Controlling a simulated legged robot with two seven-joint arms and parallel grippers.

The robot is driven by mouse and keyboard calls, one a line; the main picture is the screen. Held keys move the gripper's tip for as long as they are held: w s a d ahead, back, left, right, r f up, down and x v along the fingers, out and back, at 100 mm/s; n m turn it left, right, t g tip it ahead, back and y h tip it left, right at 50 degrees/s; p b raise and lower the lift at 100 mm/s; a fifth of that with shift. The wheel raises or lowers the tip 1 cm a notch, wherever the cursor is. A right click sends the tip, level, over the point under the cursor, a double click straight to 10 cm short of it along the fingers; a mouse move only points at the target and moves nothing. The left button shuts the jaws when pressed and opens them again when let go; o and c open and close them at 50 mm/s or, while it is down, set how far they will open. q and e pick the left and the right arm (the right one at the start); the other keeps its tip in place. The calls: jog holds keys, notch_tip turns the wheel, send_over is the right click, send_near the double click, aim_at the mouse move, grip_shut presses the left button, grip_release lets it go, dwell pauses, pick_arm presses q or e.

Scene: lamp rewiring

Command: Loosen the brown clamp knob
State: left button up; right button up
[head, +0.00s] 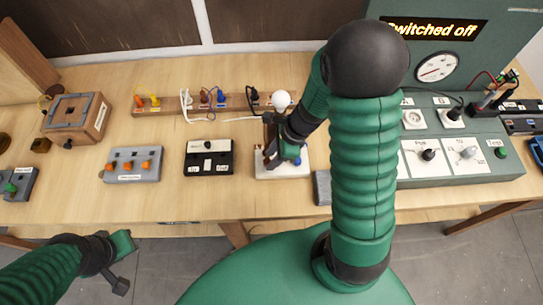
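The lamp assembly has a white bulb (281,100) above a white base (284,174), with a small blue part (297,161) on the base. My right gripper (279,156) reaches down over this base from above. A small brownish spot shows beside its fingers, but I cannot tell whether it is the brown clamp knob. My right forearm and gripper hide much of the lamp's middle, and the finger gap is too small to read. My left gripper (121,264) is low at the left, in front of the table, apart from everything, with its fingers spread and empty.
A black switch box (208,168) and a grey box with orange knobs (132,179) stand left of the lamp. A wooden box (92,120) is farther left. A wooden socket strip (235,104) with cables runs behind. A green console (480,165) fills the right.

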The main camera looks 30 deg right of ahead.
jog(key=shift+d, duration=0.25)
jog(key=shift+c, duration=1.2)
jog(key=shift+a+r, duration=0.1)
jog(key=shift+c, duration=1.1)
jog(key=shift+a+r, duration=0.15)
jog(key=shift+a, duration=0.25)
grip_shut()
jog(key=shift+a+r, duration=0.1)
jog(key=shift+a, duration=0.45)
pick_arm(q)
jog(key=shift+s+a, duration=0.15)
jog(key=shift+a, duration=0.2)
pick_arm(e)
jog(key=shift+d, duration=0.3)
pick_arm(q)
jog(key=shift+a+r, duration=0.1)
jog(key=shift+a, duration=0.1)
pick_arm(e)
jog(key=shift+a+n, duration=0.1)
jog(key=shift+n, duration=0.2)
